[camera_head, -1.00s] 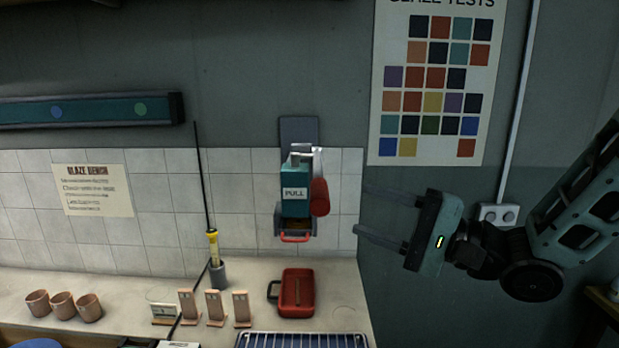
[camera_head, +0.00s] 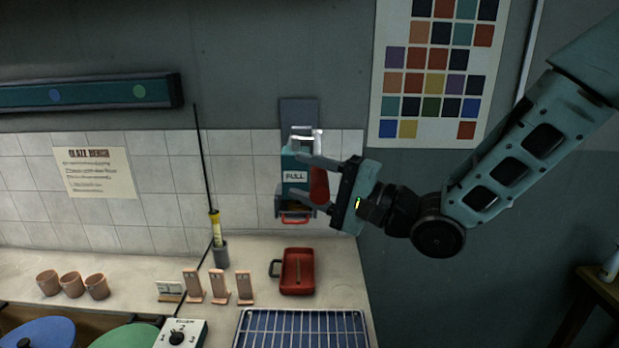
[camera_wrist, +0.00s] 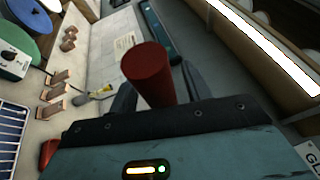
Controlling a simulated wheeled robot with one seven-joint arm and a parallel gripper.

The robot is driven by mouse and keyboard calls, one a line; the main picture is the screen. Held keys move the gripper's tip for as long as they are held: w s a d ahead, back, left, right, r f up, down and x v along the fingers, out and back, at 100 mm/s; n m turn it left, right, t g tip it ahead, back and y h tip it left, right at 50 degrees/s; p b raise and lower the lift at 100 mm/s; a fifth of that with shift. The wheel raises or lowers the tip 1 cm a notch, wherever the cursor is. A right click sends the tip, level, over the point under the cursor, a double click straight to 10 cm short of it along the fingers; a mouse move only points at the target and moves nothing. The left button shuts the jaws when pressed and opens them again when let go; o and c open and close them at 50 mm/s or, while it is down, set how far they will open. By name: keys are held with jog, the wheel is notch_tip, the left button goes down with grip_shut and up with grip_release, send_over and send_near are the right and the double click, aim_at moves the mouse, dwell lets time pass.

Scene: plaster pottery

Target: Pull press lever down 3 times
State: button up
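The wall-mounted press (camera_head: 294,178) is a teal box marked PULL on a grey back plate. Its lever has a red handle (camera_head: 319,186), which hangs at the press's right side. My gripper (camera_head: 302,178) reaches in from the right, one finger above and one below the red handle. In the wrist view the red handle (camera_wrist: 148,75) stands between my two dark fingers (camera_wrist: 158,90). The fingers are wide apart, and I see no clear contact with the handle. The gripper covers part of the press front.
Below the press, a red tray (camera_head: 298,272) sits on the bench. A wire rack (camera_head: 300,330), several clay test tiles (camera_head: 218,287) and clay cups (camera_head: 72,285) stand nearby. A thin rod in a holder (camera_head: 220,254) rises at left.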

grip_shut()
jog(key=w+f+n+g+y+b, duration=0.1)
jog(key=w+f+n+b, duration=0.1)
jog(key=f+b, duration=0.6)
jog(key=w+f+n+g+y+b, duration=0.1)
jog(key=w+f+n+b, duration=0.2)
jog(key=f+n+b, duration=0.2)
jog(key=w+f+n+g+y+b, duration=0.1)
jog(key=f+n+b, duration=0.3)
jog(key=f+b, duration=0.7)
jog(key=shift+w+d+f+y, duration=0.15)
jog(key=shift+w+y, duration=0.25)
jog(key=shift+w, duration=0.5)
jog(key=shift+o, duration=0.3)
grip_release()
jog(key=b+v, duration=0.2)
jog(key=v, duration=1.5)
jog(key=shift+d+b, duration=0.2)
jog(key=shift+b, duration=0.2)
jog(key=shift+w, duration=0.1)
